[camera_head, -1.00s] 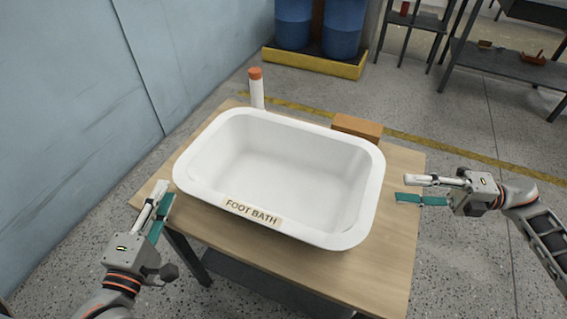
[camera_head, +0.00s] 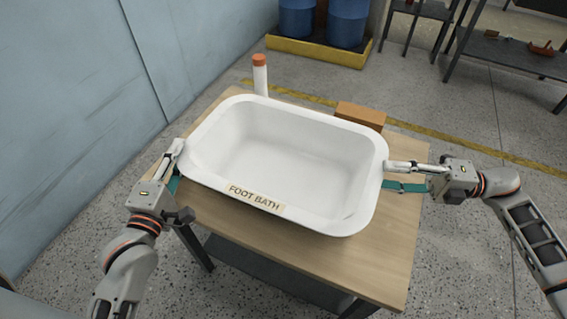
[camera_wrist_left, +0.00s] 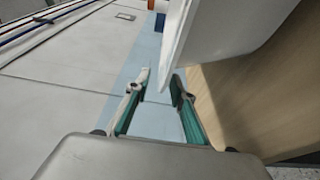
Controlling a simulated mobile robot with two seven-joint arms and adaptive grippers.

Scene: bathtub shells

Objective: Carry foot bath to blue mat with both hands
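The foot bath (camera_head: 275,162) is a white, empty rectangular tub with a "FOOT BATH" label on its near side. It sits level on the wooden table (camera_head: 385,262). My left gripper (camera_head: 178,163) is at the tub's left rim. In the left wrist view its fingers (camera_wrist_left: 160,100) are apart, and the tub's rim (camera_wrist_left: 177,45) reaches down between them. My right gripper (camera_head: 392,176) is at the right rim, its fingers apart above and below the rim's edge; contact there is unclear. I cannot make out a blue mat.
A white bottle with an orange cap (camera_head: 260,78) and a brown block (camera_head: 360,115) stand behind the tub on the table. A blue wall (camera_head: 70,110) is close on the left. Blue barrels (camera_head: 346,22) and shelving stand at the back. Floor at the right is open.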

